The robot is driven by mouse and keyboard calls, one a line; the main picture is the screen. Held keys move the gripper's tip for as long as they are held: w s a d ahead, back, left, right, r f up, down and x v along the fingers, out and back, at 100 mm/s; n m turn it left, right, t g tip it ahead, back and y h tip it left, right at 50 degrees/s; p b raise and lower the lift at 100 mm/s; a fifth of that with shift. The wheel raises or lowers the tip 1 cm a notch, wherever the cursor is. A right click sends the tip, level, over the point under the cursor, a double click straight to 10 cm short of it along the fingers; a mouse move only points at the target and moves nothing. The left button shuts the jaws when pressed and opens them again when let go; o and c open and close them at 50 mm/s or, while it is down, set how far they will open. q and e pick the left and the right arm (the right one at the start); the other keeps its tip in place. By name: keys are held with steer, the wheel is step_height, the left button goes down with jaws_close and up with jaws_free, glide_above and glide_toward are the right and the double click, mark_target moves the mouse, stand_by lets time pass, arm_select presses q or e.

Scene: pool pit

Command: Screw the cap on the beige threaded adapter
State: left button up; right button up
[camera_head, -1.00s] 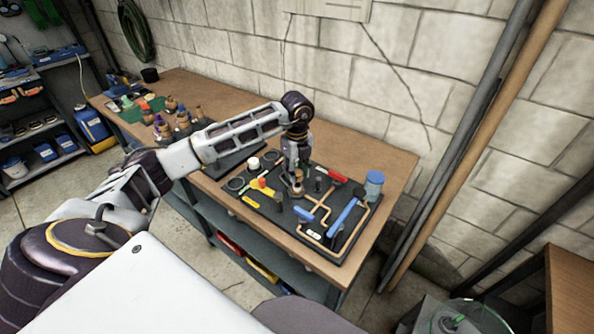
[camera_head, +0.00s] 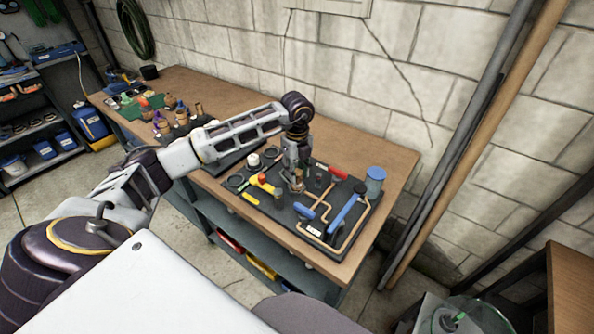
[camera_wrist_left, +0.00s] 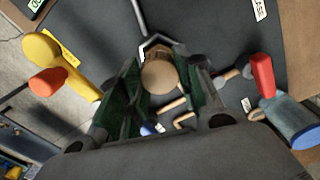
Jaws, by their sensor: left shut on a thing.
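My left gripper (camera_head: 296,182) points down over the dark board (camera_head: 270,205) on the workbench. In the left wrist view its two green-padded fingers (camera_wrist_left: 160,88) are shut on a tan, round-topped piece, which I take to be the cap (camera_wrist_left: 160,77). Beige material, possibly the threaded adapter (camera_wrist_left: 155,55), shows just behind the cap inside a pale angular outline. The fingers and cap hide most of it. I cannot tell how far the cap sits on the threads. My right gripper is in neither view.
A red handle (camera_head: 332,172), a blue handle (camera_head: 343,214), copper pipes (camera_head: 318,198) and a yellow-handled part (camera_head: 266,188) stand close around the gripper on the board. A blue-grey canister (camera_head: 375,181) is at the right. The block wall rises behind the bench.

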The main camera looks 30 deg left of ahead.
arm_select(q)
steer(key=shift+f, duration=0.1)
stand_by(0.5)
steer(key=shift+f, duration=0.35)
steer(key=shift+s+f+b, duration=0.1)
steer(key=shift+f+b, duration=0.15)
steer(key=shift+b, duration=0.15)
steer(key=shift+s+d+f, duration=0.1)
steer(key=shift+f, duration=0.25)
steer(key=shift+c, duration=1.4)
steer(key=shift+f, duration=0.1)
steer(key=shift+w, duration=0.2)
steer(key=shift+f+b, duration=0.2)
steer(key=shift+b, duration=0.2)
steer(key=shift+a+f, duration=0.2)
stand_by(0.5)
